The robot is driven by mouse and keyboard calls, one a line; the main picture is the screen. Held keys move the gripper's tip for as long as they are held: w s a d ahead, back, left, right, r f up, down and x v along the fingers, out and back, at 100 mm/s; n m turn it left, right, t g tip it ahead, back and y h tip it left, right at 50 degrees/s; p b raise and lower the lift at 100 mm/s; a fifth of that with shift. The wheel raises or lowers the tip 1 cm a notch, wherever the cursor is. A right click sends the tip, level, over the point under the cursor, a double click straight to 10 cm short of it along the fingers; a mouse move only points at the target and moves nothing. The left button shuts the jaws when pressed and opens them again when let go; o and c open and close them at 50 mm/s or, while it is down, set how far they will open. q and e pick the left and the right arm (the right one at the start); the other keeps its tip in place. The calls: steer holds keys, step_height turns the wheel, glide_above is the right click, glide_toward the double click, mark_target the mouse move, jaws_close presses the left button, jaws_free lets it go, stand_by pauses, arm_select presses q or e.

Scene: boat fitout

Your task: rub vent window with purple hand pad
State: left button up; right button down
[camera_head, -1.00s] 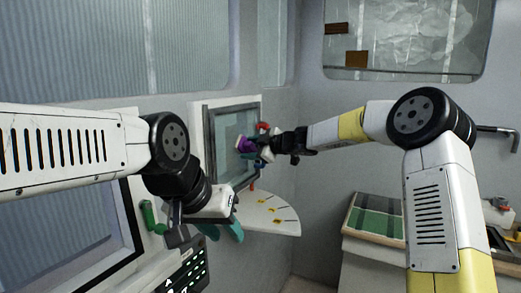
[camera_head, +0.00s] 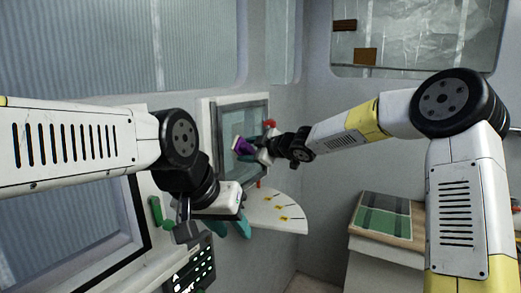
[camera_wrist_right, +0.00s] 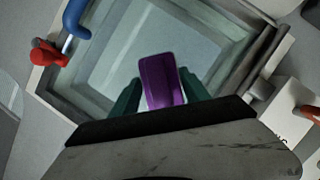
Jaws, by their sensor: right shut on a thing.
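The vent window (camera_head: 243,125) is a small framed pane on the left wall, in the middle of the head view. Its pane and frame (camera_wrist_right: 82,88) fill much of the right wrist view. My right gripper (camera_head: 250,148) is shut on the purple hand pad (camera_head: 242,146) and holds it in front of the pane. In the right wrist view the purple pad (camera_wrist_right: 161,82) sits between the two green fingers, over the glass. I cannot tell whether it touches the glass. My left gripper (camera_head: 232,226) is low at the left, its teal fingers partly hidden; I cannot tell its opening.
A white rounded shelf (camera_head: 270,212) with yellow marks is below the window. A red and blue handle (camera_wrist_right: 62,45) is at the frame's corner. A green handle (camera_head: 156,212) and a dark switch panel (camera_head: 190,265) are at the lower left.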

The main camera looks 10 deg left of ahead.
mark_target(236, 148)
steer(key=shift+s+a, duration=0.3)
steer(key=shift+s, duration=0.4)
steer(key=shift+s+a, duration=0.35)
steer(key=shift+s, duration=0.3)
steer(key=shift+s+a, duration=0.3)
steer(key=shift+s, duration=0.4)
steer(key=shift+s+d+r, duration=0.1)
steer(key=shift+r, duration=0.75)
steer(key=shift+w+d, duration=0.4)
steer(key=shift+w, duration=0.75)
steer(key=shift+w+d, duration=0.4)
steer(key=shift+w, duration=0.75)
steer(key=shift+w+d, duration=0.4)
steer(key=shift+w, duration=0.75)
steer(key=shift+w+d, duration=0.35)
steer(key=shift+w, duration=0.4)
steer(key=shift+w+d, duration=0.4)
steer(key=shift+w, duration=0.4)
steer(key=shift+w+d, duration=0.35)
steer(key=shift+w, duration=0.4)
steer(key=shift+d, duration=0.1)
steer(key=shift+s+d, duration=0.35)
steer(key=shift+d, duration=0.55)
steer(key=shift+s+d, duration=0.3)
steer(key=shift+d, duration=0.65)
steer(key=shift+s+d, duration=0.35)
steer(key=shift+d, duration=0.55)
steer(key=d, duration=0.1)
steer(key=s+d, duration=0.1)
steer(key=shift+d, duration=0.4)
